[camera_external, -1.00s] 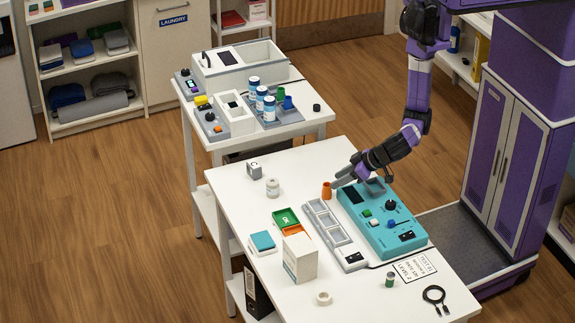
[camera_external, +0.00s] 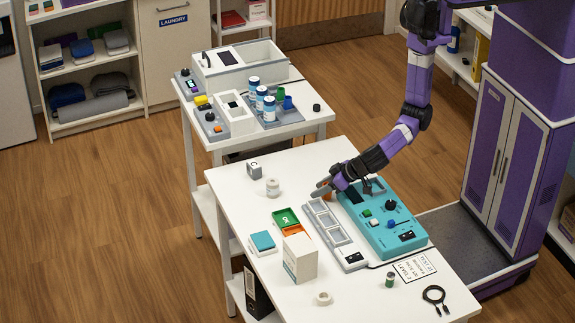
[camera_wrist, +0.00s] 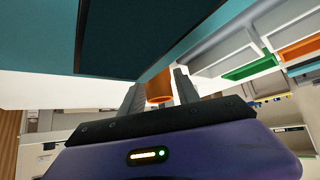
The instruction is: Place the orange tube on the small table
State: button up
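The orange tube (camera_external: 329,196) stands upright on the front white table (camera_external: 245,198), left of a teal device; my gripper mostly hides it in the external view. In the wrist view the orange tube (camera_wrist: 159,90) lies between the two fingers of my gripper (camera_wrist: 160,92). My gripper (camera_external: 325,189) reaches in low from the right. Its fingers look open, one on each side of the tube; firm contact is not visible. The smaller white table (camera_external: 302,127) stands behind the front one and carries a grey rack with blue-capped bottles.
The teal device (camera_external: 383,238) and a grey tray strip (camera_external: 333,232) lie close to the gripper. A white box (camera_external: 300,258), a green-and-orange tray (camera_external: 285,218) and a white jar (camera_external: 272,187) stand farther left. The smaller table has free room near its front right edge.

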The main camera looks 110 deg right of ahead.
grip_shut()
jog(key=shift+r, duration=0.15)
notch_tip(320, 180, up, 20)
jog(key=p, duration=0.1)
dwell(0.3)
